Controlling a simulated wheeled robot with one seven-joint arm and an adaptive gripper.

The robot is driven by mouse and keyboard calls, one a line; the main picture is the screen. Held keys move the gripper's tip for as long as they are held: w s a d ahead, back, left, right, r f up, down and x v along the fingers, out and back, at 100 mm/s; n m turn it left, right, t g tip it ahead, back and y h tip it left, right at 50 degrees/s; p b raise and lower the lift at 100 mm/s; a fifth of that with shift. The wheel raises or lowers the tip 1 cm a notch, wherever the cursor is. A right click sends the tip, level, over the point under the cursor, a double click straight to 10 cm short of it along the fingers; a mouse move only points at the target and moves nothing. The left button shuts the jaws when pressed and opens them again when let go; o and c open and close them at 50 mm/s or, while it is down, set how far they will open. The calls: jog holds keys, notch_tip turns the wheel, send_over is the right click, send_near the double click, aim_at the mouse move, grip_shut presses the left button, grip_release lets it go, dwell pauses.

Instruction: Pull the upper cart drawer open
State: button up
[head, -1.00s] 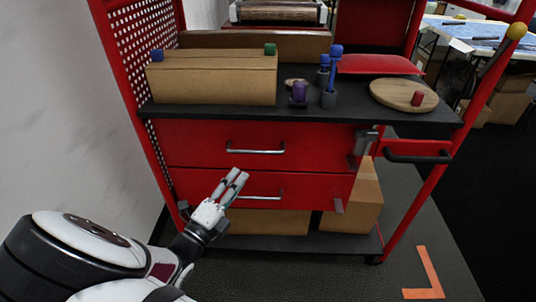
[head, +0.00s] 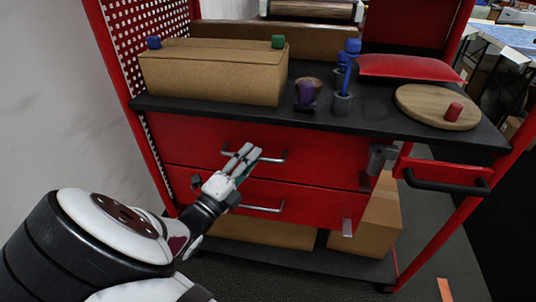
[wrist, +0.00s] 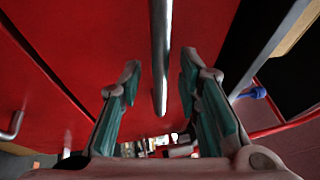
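The red upper drawer (head: 318,150) of the cart looks closed and has a silver bar handle (head: 275,159). My gripper (head: 247,152) is in front of this handle at its left part, hiding some of it. In the wrist view the upper handle (wrist: 160,50) runs between the two fingers of my gripper (wrist: 160,75), with a gap on each side. The fingers are open and do not appear to touch the bar. The lower drawer (head: 315,205) also looks closed, with its own handle (head: 262,208) below my gripper.
The black cart top (head: 225,112) holds a cardboard box (head: 215,77), a purple object (head: 305,93), blue-handled tools (head: 348,68) and a round wooden board (head: 425,108). A black side handle (head: 445,185) sticks out at right. Cardboard boxes (head: 375,220) stand on the bottom shelf.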

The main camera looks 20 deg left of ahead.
jog(key=shift+w+d+r, duration=0.1)
jog(key=shift+w, duration=0.4)
grip_shut()
